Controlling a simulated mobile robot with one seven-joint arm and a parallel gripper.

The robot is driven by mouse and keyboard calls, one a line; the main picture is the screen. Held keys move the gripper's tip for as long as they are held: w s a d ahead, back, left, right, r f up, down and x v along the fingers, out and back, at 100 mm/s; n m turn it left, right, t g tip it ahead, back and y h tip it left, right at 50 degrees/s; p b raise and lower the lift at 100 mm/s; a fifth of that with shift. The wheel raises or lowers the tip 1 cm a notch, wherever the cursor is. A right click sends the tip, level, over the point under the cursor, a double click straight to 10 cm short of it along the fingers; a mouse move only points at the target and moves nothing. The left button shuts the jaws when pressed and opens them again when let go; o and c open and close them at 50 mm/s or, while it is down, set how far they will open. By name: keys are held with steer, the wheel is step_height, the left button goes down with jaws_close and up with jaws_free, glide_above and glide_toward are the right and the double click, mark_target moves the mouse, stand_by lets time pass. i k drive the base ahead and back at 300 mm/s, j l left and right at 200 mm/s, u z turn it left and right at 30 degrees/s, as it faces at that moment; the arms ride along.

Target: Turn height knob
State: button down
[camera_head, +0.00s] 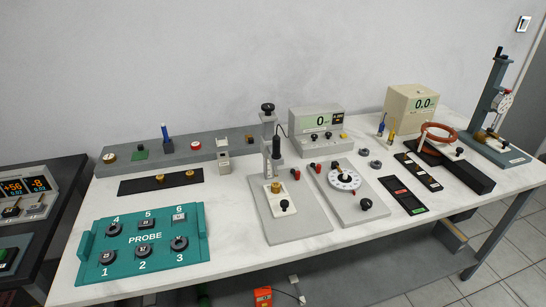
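No label in the head view reads as height knob, so I cannot tell for certain which knob it is. A black knob (268,106) sits on top of the upright grey column (269,130) of the middle stand. A dark cylindrical probe (276,146) is held at that column, above the stand's grey base plate (300,225). A smaller black knob (284,204) and a brass-coloured piece (276,187) are low on the same stand. My gripper is out of view, and nothing touches the stand.
A meter box (316,128) stands behind the stand. A white dial (344,177) on a second plate is to its right. A teal probe tray (145,238) lies at front left. A tall stand with a gauge (490,100) is at far right. Bare white tabletop (232,215) separates tray and stand.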

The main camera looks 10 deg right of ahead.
mark_target(268, 107)
steer(key=z, duration=0.7)
steer(key=i+j+z, duration=0.1)
steer(key=z, duration=0.35)
steer(key=j+z, duration=0.25)
steer(key=z, duration=0.2)
steer(key=i+j, duration=0.15)
steer(key=j, duration=0.15)
